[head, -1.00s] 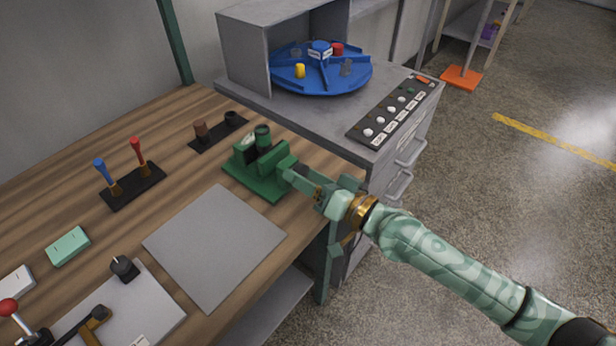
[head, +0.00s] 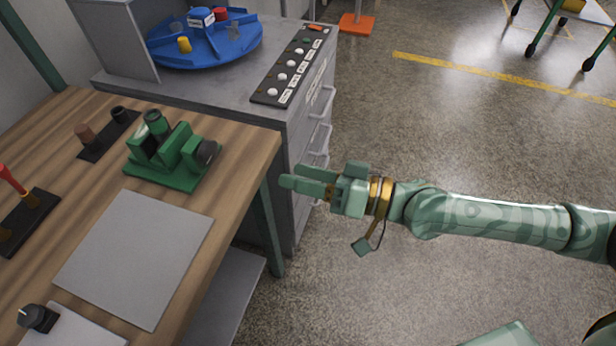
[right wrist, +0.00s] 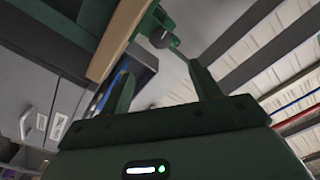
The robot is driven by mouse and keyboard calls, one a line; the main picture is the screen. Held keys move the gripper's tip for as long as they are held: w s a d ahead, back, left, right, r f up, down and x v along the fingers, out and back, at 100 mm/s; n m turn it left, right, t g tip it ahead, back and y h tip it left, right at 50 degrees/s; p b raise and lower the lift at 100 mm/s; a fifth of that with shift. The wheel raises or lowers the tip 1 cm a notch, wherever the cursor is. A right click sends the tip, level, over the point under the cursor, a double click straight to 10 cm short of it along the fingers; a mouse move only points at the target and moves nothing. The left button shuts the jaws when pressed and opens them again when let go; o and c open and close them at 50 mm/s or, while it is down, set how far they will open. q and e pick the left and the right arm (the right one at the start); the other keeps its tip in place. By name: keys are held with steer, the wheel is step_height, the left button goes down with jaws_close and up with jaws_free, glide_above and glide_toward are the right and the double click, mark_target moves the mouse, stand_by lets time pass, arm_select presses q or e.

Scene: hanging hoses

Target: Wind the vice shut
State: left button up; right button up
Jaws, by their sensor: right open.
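The green vice (head: 178,168) sits on the wooden bench near its right edge. Its dark round knob (head: 208,152) faces right. My right gripper (head: 288,182) is open and empty, to the right of the vice, past the bench edge and apart from the knob. In the right wrist view the two fingers (right wrist: 162,90) stand apart, and the knob (right wrist: 158,38) shows beyond the gap between them. My left gripper is out of view.
A grey cabinet (head: 300,130) with a blue turntable (head: 215,50) and a button panel (head: 290,72) stands behind. A grey plate (head: 135,258) lies in front of the vice. A dark holder (head: 108,138) stands left of it.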

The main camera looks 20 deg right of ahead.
steer(key=shift+s+d, duration=0.25)
steer(key=shift+d, duration=0.1)
